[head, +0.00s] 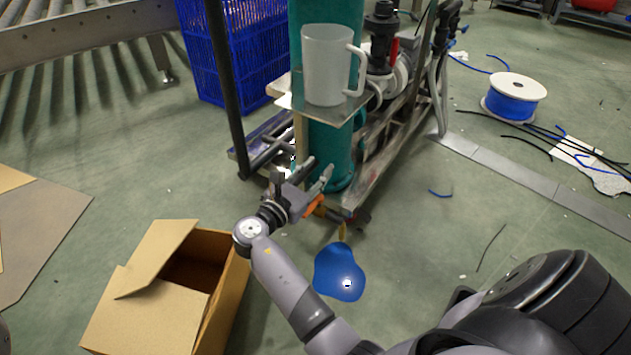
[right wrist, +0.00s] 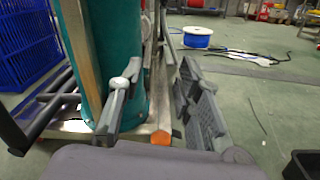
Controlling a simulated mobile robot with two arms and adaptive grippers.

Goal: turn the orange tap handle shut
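The orange tap handle (head: 315,205) is low at the near end of the teal column (head: 333,150), just below my right gripper (head: 320,171). In the right wrist view, the orange handle (right wrist: 160,138) shows as a small patch low between the fingers, partly cut off by the gripper body. My right gripper (right wrist: 160,72) is open, its two fingers apart with nothing held between them. I cannot tell whether a finger touches the handle. A yellowish spout (head: 342,231) hangs beside the handle, above a blue puddle (head: 338,275). My left gripper is not in view.
A white jug (head: 326,65) stands on a small shelf (head: 345,112) above the handle. An open cardboard box (head: 226,290) is on the floor to the left. A blue crate (head: 240,60) and metal frame stand behind. A cable spool (head: 514,97) and loose cables lie right.

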